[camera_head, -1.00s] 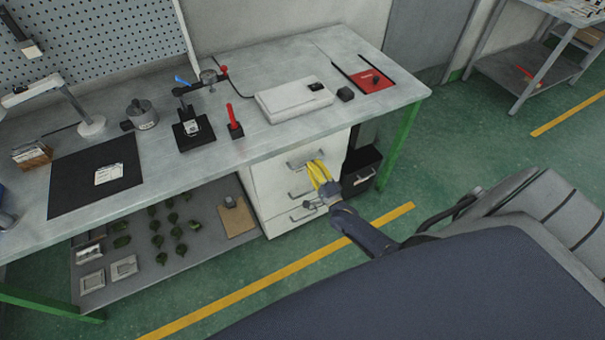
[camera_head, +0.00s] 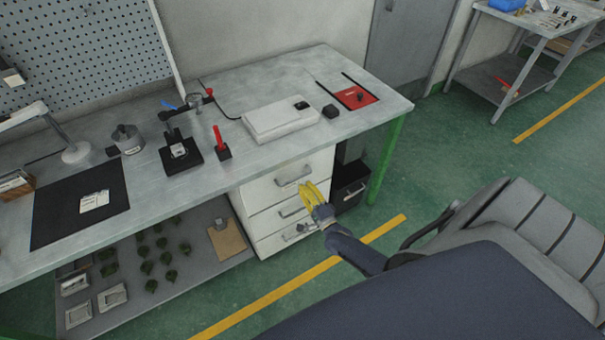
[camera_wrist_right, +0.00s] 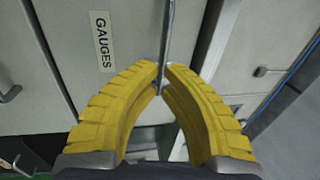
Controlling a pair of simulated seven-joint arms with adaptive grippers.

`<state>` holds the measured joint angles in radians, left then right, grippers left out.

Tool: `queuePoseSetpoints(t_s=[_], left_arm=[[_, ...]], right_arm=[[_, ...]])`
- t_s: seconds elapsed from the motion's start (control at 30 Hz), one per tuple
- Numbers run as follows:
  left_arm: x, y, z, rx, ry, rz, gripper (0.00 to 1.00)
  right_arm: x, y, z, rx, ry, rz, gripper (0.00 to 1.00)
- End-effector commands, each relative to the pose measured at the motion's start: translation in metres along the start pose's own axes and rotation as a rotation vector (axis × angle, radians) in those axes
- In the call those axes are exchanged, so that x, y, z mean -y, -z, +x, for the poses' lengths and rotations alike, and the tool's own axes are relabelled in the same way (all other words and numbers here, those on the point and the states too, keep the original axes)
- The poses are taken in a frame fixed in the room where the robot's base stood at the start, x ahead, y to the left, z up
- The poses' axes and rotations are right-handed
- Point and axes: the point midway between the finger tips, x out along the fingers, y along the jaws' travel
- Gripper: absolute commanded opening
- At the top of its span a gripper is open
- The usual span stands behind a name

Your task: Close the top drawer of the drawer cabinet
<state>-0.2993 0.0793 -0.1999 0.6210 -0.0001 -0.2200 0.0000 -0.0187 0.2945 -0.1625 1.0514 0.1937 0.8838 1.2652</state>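The white drawer cabinet (camera_head: 262,205) stands under the workbench. Its top drawer (camera_head: 272,184) has a silver bar handle (camera_head: 293,176); how far this drawer stands out is hard to tell. My right gripper (camera_head: 308,186) is at the right end of that handle. In the right wrist view its curved yellow fingers (camera_wrist_right: 161,68) come together at the tips around the handle bar (camera_wrist_right: 167,30). A drawer front (camera_wrist_right: 125,85) with a "GAUGES" label (camera_wrist_right: 103,41) shows beside them. My left gripper is not in view.
The workbench (camera_head: 240,172) overhangs the cabinet and carries a white device (camera_head: 280,119) and several tools. A black cabinet (camera_head: 349,187) stands close on the right. A shelf (camera_head: 190,240) with green pieces lies on the left.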

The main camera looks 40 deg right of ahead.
Motion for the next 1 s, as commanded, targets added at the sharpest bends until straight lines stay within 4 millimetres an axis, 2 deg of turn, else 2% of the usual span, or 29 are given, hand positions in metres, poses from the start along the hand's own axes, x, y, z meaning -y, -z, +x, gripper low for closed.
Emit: queuePoseSetpoints(t_s=[0.2,0.5,0.7,0.87,1.0], left_arm=[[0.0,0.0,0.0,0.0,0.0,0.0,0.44],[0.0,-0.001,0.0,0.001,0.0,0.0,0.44],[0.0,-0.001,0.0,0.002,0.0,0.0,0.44],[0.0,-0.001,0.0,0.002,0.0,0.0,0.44],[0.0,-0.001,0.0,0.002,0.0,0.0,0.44]], right_arm=[[-0.001,-0.001,-0.043,0.002,-0.002,0.001,0.0],[0.0,-0.001,-0.088,0.003,-0.001,0.001,0.0],[0.0,-0.001,-0.103,0.003,-0.001,0.0,0.0],[0.0,-0.001,-0.107,0.002,0.001,-0.009,0.0],[-0.009,-0.005,-0.108,0.023,-0.04,-0.13,0.0]])
